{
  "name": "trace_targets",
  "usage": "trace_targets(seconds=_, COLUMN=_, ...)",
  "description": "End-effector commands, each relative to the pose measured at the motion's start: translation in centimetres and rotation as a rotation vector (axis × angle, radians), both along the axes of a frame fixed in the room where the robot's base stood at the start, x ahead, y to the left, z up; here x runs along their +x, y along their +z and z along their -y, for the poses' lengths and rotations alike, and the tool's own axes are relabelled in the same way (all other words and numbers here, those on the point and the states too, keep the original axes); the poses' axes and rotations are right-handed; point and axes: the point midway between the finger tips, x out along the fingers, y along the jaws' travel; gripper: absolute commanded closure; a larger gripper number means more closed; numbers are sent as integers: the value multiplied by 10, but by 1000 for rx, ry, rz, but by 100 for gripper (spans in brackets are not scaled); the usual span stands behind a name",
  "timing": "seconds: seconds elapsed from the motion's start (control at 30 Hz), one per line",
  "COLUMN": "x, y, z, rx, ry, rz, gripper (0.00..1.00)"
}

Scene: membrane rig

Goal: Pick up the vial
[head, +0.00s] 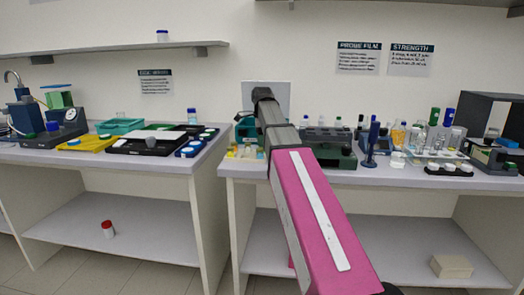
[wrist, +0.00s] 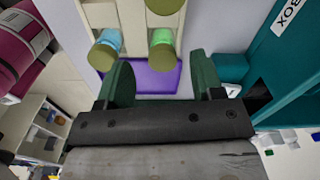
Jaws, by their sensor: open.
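In the wrist view, two vials stand out: one with blue contents (wrist: 109,39) and one with green contents (wrist: 161,37), both with olive caps. They sit in a cream holder (wrist: 130,15), with another olive cap (wrist: 164,5) at the top edge. My gripper (wrist: 160,76) is open, its green fingers spread wide. The green-content vial appears between the fingers in the picture; the blue one appears by the left finger. I see no contact, and the depth gap is unclear. Which vial the task means cannot be told. In the head view my arm hides the gripper.
A purple tray (wrist: 150,78) lies between the fingers in the wrist view. A teal box (wrist: 290,65) stands close on the right. In the head view, the right bench holds a dark green device (head: 330,146), a blue stand (head: 369,150) and bottles. A red-capped jar (head: 107,229) sits on the lower left shelf.

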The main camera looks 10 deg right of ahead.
Motion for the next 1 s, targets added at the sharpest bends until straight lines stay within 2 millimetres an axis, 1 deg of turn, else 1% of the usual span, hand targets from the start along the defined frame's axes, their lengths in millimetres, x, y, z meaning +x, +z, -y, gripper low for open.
trace_targets(seconds=0.03, x=1, y=-8, z=1, rx=0, ry=0, rz=-2, gripper=39)
trace_targets(seconds=0.2, x=2, y=-30, z=2, rx=0, ry=0, rz=-2, gripper=39)
trace_targets(seconds=0.3, x=2, y=-35, z=2, rx=0, ry=0, rz=-1, gripper=39)
trace_targets(seconds=0.5, x=3, y=-35, z=2, rx=0, ry=0, rz=0, gripper=39)
trace_targets(seconds=0.57, x=3, y=-35, z=2, rx=0, ry=0, rz=0, gripper=59)
trace_targets(seconds=0.6, x=3, y=-35, z=2, rx=0, ry=0, rz=0, gripper=72)
trace_targets(seconds=0.63, x=3, y=-35, z=2, rx=0, ry=0, rz=0, gripper=81)
trace_targets(seconds=0.67, x=3, y=-35, z=2, rx=0, ry=0, rz=0, gripper=87)
trace_targets(seconds=1.0, x=3, y=-34, z=2, rx=0, ry=0, rz=0, gripper=87)
